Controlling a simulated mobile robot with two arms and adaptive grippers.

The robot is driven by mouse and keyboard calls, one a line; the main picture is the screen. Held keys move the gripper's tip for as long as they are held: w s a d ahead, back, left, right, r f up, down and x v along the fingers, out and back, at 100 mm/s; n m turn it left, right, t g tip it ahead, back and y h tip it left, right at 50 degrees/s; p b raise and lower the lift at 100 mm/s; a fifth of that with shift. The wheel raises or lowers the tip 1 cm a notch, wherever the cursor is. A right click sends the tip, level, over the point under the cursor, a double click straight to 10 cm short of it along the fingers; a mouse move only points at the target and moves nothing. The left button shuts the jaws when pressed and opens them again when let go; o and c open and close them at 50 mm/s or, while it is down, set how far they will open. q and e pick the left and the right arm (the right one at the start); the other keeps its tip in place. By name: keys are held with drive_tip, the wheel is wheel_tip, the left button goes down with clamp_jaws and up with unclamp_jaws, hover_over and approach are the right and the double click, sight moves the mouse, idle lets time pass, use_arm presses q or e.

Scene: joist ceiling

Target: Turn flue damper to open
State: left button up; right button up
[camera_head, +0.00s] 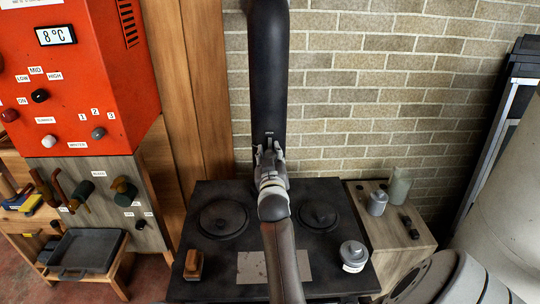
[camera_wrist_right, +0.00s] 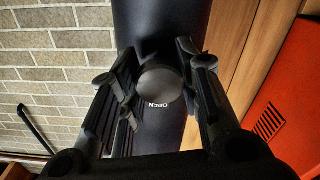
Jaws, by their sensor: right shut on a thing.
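The black flue pipe (camera_head: 268,70) rises behind the stove against the brick wall. My right gripper (camera_head: 269,150) is at the front of its lower part, and its arm crosses the middle of the picture. In the right wrist view, a round dark damper knob (camera_wrist_right: 160,84) on the pipe sits between the two fingers of my right gripper (camera_wrist_right: 163,85), which is shut on it. A small white "OPEN" label (camera_wrist_right: 158,104) shows beside the knob. In the head view the gripper hides the knob, so its turn angle cannot be read. My left gripper is not in view.
The black stove top (camera_head: 205,262) lies below, with two round plates, a brown-handled block (camera_head: 193,264) and a grey lidded tin (camera_head: 353,256). An orange control box (camera_head: 95,85) stands left. A small wooden table (camera_head: 405,262) with a canister and a glass stands right.

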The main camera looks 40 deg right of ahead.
sight(269, 119)
drive_tip(key=o, duration=1)
wheel_tip(269, 119, up, 10)
drive_tip(key=shift+f, duration=0.1)
idle(0.6)
